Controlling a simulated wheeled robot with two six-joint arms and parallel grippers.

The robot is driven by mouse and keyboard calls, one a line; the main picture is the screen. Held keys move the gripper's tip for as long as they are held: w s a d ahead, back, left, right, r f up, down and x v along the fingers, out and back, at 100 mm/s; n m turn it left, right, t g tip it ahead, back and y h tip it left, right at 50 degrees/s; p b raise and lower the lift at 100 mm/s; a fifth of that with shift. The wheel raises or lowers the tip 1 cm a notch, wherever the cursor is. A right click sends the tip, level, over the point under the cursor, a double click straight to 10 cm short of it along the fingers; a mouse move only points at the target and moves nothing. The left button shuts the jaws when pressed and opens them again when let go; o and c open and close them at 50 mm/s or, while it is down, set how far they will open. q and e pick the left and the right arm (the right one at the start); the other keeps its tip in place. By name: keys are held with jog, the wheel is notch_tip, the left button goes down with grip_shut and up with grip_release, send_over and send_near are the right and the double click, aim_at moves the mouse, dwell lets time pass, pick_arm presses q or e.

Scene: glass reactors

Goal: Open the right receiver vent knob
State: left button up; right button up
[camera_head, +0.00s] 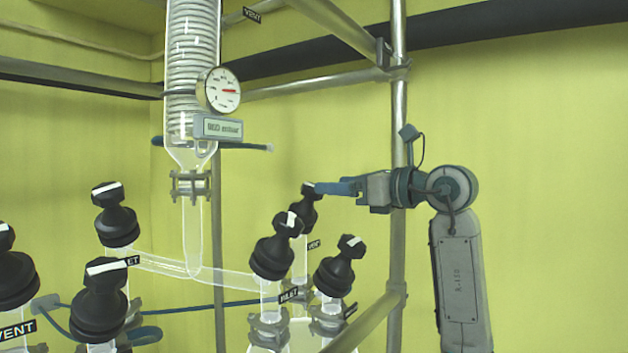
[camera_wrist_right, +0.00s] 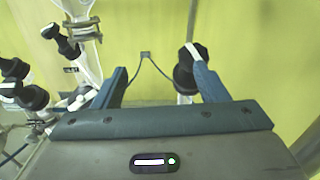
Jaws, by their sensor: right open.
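The right receiver vent knob (camera_head: 302,212) is black with a white stripe on its top. It stands behind two nearer black knobs, with a partly hidden label (camera_head: 314,245) beside it that seems to read VENT. My right gripper (camera_head: 322,187) comes in from the right, with its blue fingertips at the knob's top. In the right wrist view the gripper (camera_wrist_right: 157,70) is open, and the knob (camera_wrist_right: 184,76) shows close to the right-hand finger, which seems to overlap its edge. I cannot tell whether they touch. My left gripper is out of view.
Two black knobs (camera_head: 273,256) (camera_head: 335,275) stand just in front. More black knobs (camera_head: 115,225) stand at the left. A glass coil column (camera_head: 193,60) with a gauge (camera_head: 222,90) hangs left of my gripper. A metal post (camera_head: 399,120) rises beside my right arm.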

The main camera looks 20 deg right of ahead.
jog(key=m+t+h, duration=0.1)
jog(key=m, duration=0.1)
send_near(312, 191)
jog(key=shift+w+d+p+x, duration=0.2)
jog(key=shift+p+x, duration=0.6)
jog(key=shift+x, duration=0.9)
jog(key=shift+w+d+p+x, duration=0.1)
jog(key=shift+d+p+x, duration=0.2)
jog(key=shift+p+x, duration=0.9)
jog(key=shift+w+d+p+x, duration=0.15)
jog(key=shift+d+p+x, duration=0.15)
jog(key=shift+x, duration=1.85)
jog(key=shift+r, duration=0.1)
jog(key=shift+d, duration=0.1)
jog(key=shift+c, duration=0.5)
jog(key=c, duration=0.9)
jog(key=shift+n, duration=0.3)
